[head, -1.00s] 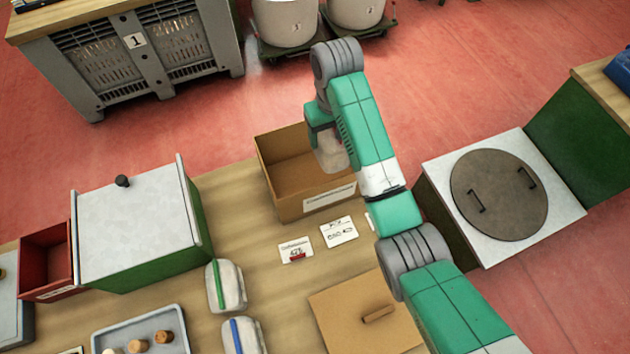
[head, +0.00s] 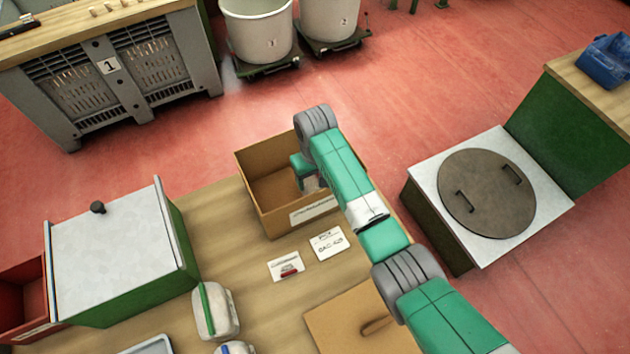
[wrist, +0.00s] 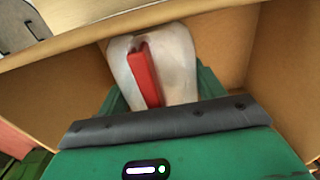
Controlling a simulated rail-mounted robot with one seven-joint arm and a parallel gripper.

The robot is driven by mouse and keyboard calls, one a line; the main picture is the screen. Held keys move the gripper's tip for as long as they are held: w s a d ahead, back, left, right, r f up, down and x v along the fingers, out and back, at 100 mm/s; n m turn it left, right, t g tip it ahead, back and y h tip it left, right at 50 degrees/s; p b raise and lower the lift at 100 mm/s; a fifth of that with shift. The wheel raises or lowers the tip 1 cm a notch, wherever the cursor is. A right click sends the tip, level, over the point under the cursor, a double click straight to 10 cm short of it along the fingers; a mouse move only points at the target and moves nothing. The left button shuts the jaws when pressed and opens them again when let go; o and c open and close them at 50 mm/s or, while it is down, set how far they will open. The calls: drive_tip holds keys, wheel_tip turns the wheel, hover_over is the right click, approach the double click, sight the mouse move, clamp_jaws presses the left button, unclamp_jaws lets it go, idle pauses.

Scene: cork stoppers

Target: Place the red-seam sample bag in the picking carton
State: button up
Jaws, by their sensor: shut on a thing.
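The picking carton (head: 283,221) is an open brown box with a white label on its front wall, at the back of the bench. My gripper (head: 306,180) is down inside its opening. In the wrist view my gripper (wrist: 155,92) is shut on the red-seam sample bag (wrist: 178,62), a pale bag with a red strip. Carton walls (wrist: 228,45) surround the bag there. In the head view only a small pale part of the bag (head: 312,186) shows under my gripper. Whether the bag touches the carton floor I cannot tell.
A green-seam bag (head: 222,310) and a blue-seam bag (head: 236,348) lie at the front. Two cards, one with a red mark (head: 285,265) and one with print (head: 327,243), lie before the carton. A metal-topped green box (head: 120,250) stands left, a lidded bin (head: 487,195) right.

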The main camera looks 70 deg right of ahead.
sight(315, 183)
drive_tip(key=shift+f, duration=1.3)
drive_tip(key=shift+f, duration=0.2)
drive_tip(key=o, duration=1)
drive_tip(key=shift+o, duration=0.2)
drive_tip(key=shift+r, duration=0.15)
wheel_tip(315, 183, up, 12)
drive_tip(key=shift+r+p, duration=0.1)
drive_tip(key=shift+p, duration=0.65)
